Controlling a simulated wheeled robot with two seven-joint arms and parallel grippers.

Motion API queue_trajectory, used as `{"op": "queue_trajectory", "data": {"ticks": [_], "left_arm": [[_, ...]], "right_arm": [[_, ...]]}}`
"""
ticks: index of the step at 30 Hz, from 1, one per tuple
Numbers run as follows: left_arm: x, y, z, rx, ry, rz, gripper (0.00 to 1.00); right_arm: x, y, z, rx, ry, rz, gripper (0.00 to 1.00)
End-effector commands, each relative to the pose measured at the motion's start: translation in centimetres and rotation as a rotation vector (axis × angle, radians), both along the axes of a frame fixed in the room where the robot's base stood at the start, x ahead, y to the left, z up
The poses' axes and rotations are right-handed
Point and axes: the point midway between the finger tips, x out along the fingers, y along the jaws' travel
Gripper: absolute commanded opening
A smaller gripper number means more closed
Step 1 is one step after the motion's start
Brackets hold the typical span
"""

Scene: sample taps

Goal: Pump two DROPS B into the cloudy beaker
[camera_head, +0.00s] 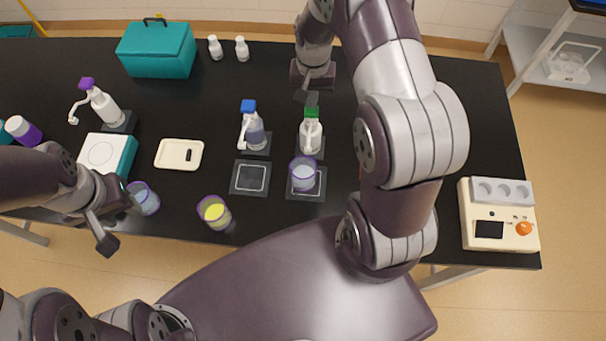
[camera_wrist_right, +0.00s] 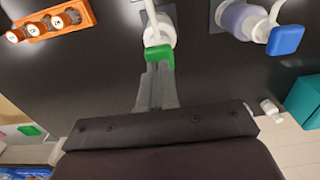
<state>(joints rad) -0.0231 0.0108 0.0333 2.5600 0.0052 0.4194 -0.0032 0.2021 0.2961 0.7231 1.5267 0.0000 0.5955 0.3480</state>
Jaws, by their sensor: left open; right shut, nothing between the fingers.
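Three pump bottles stand on the black table: a green-topped one (camera_head: 311,135), a blue-topped one (camera_head: 254,135) and a purple-topped one (camera_head: 103,105). I cannot read which is DROPS B. A pale, cloudy-looking beaker (camera_head: 303,177) stands on a square pad in front of the green-topped bottle, below its spout. My right gripper (camera_head: 312,98) is shut and empty, just behind the green pump head. In the right wrist view its fingertips (camera_wrist_right: 160,72) are at the green head (camera_wrist_right: 159,53); contact is unclear. My left gripper (camera_head: 120,222) is open, beside a bluish beaker (camera_head: 146,199).
A yellow-filled beaker (camera_head: 214,211) stands near the front edge. An empty marked pad (camera_head: 250,178) lies before the blue-topped bottle. A cream tray (camera_head: 168,160), teal box (camera_head: 158,52) and cream device (camera_head: 499,240) are around. An orange vial rack (camera_wrist_right: 80,12) shows in the wrist view.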

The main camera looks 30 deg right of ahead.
Motion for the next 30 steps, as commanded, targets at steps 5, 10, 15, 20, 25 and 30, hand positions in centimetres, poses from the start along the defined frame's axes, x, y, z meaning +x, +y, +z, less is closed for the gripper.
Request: {"op": "queue_trajectory", "data": {"ticks": [5, 10, 15, 20, 25, 30], "left_arm": [[0.0, 0.0, -0.5, 0.0, 0.0, 0.0, 0.43], [0.0, 0.0, -0.9, 0.0, 0.0, 0.0, 0.43], [0.0, 0.0, -1.3, 0.0, 0.0, 0.0, 0.43], [0.0, 0.0, -1.7, 0.0, 0.0, 0.0, 0.43], [0.0, 0.0, -1.8, 0.0, 0.0, 0.0, 0.43], [0.0, 0.0, -1.7, 0.0, 0.0, 0.0, 0.43]], "right_arm": [[0.0, 0.0, -0.8, 0.0, 0.0, 0.0, 0.0], [0.0, 0.0, -1.4, 0.001, 0.001, 0.0, 0.0], [0.0, 0.0, -2.0, 0.001, 0.001, 0.0, 0.0], [0.0, 0.0, -2.6, 0.0, 0.002, 0.0, 0.0], [0.0, 0.0, -2.8, 0.0, 0.002, 0.0, 0.0], [-0.1, 0.0, -2.7, 0.0, 0.002, 0.0, 0.0]]}}
